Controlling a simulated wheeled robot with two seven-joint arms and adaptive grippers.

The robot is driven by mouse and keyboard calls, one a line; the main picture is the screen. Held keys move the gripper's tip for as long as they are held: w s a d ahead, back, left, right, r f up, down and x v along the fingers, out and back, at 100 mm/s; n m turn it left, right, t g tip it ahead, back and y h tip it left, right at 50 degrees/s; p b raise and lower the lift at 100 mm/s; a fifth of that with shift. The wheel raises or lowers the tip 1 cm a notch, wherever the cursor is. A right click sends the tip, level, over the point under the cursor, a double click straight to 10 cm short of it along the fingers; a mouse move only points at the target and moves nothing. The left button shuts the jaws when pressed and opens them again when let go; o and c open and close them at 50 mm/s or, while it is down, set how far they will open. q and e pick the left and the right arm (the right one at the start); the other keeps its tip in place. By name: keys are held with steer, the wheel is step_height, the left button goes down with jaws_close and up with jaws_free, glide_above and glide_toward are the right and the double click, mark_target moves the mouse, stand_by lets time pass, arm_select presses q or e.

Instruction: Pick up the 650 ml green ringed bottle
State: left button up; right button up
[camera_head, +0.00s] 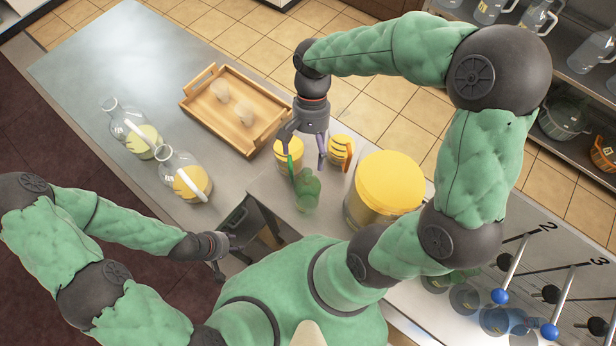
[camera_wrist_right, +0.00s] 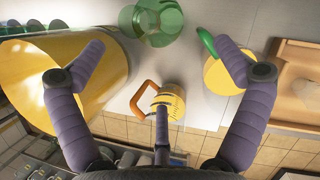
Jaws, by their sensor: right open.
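The green ringed bottle, a translucent green vessel (camera_head: 307,188), stands on the grey counter below my right gripper in the head view. It also shows at the top of the right wrist view (camera_wrist_right: 157,20), beyond the fingertips. My right gripper (camera_head: 307,150) is open and empty above the counter. Its fingers are spread wide in the right wrist view (camera_wrist_right: 160,62), apart from the bottle. My left gripper (camera_head: 217,262) is low at the counter's near edge, far from the bottle; its fingers are too unclear to judge.
A large yellow tub (camera_head: 388,185) stands right of the bottle. A yellow cup with a green handle (camera_head: 287,152) and a striped yellow mug with an orange handle (camera_head: 340,148) stand behind it. A wooden tray (camera_head: 205,112) and two glass jugs are at left. Blue-knobbed levers (camera_head: 500,296) are at right.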

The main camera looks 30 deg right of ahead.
mark_target(307, 190)
steer(key=s+f, duration=0.1)
steer(key=s+a+f, duration=0.1)
steer(key=f, duration=0.1)
steer(key=shift+s+a+f, duration=0.1)
steer(key=shift+a+f, duration=0.1)
steer(key=shift+f+b, duration=0.3)
steer(key=shift+f, duration=0.55)
steer(key=shift+b+x, duration=0.35)
steer(key=shift+x, duration=1.85)
steer(key=c, duration=1.7)
